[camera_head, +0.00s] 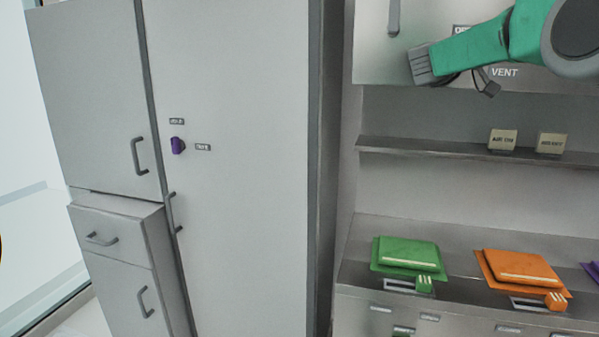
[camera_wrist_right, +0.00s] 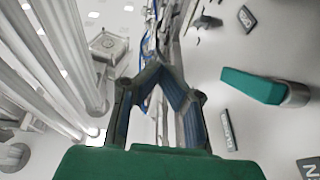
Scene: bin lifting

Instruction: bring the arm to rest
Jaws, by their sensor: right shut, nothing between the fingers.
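My right arm (camera_head: 475,45), green with grey joints, reaches in from the upper right of the head view. It is in front of the panel marked VENT, above the shelf. In the right wrist view my right gripper (camera_wrist_right: 158,75) is shut and empty, its two dark fingers meeting at the tips. In that view, a green piece with a grey end (camera_wrist_right: 252,86) stands on the pale surface right of the fingers. I cannot tell if the fingertips touch anything. My left gripper is not in view.
A tall grey cabinet (camera_head: 235,170) with a purple knob (camera_head: 177,146) stands at left. At right, a shelf (camera_head: 430,148) holds two small label blocks. Below it, a green bin (camera_head: 408,252) and an orange bin (camera_head: 520,267) sit on the counter.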

